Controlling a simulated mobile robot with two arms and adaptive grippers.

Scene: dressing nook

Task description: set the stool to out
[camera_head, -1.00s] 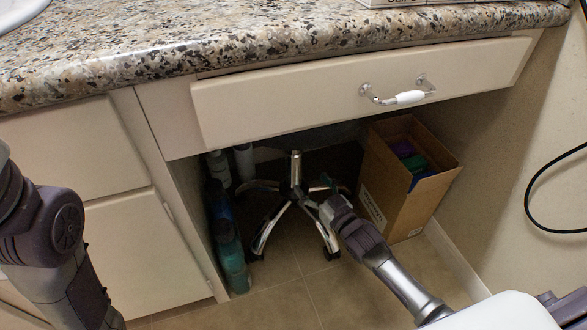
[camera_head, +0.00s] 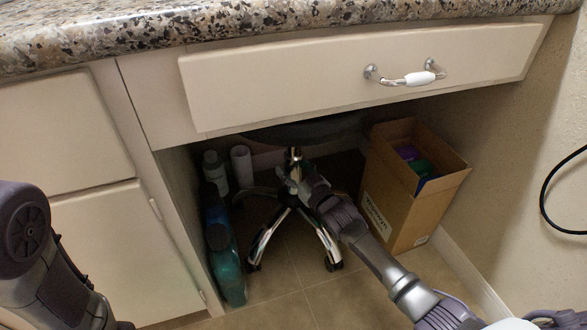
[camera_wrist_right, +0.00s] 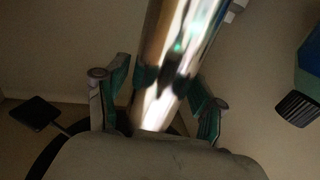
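The stool stands under the counter. Its dark round seat (camera_head: 305,131) is tucked below the drawer, partly hidden. Its chrome column (camera_head: 295,154) and wheeled base (camera_head: 266,238) show beneath. My right gripper (camera_head: 290,178) has reached into the knee space at the column, just under the seat. In the right wrist view the bright column (camera_wrist_right: 172,50) passes between the two green-padded fingers of my right gripper (camera_wrist_right: 160,95). The fingers look spread to either side of it; firm contact is not clear. My left arm is at the left edge, its gripper out of frame.
A cardboard box (camera_head: 398,205) stands right of the stool, close to my right forearm. Teal bottles (camera_head: 224,265) and white containers (camera_head: 241,165) stand on its left. The drawer (camera_head: 300,88) is overhead. Tile floor in front is clear.

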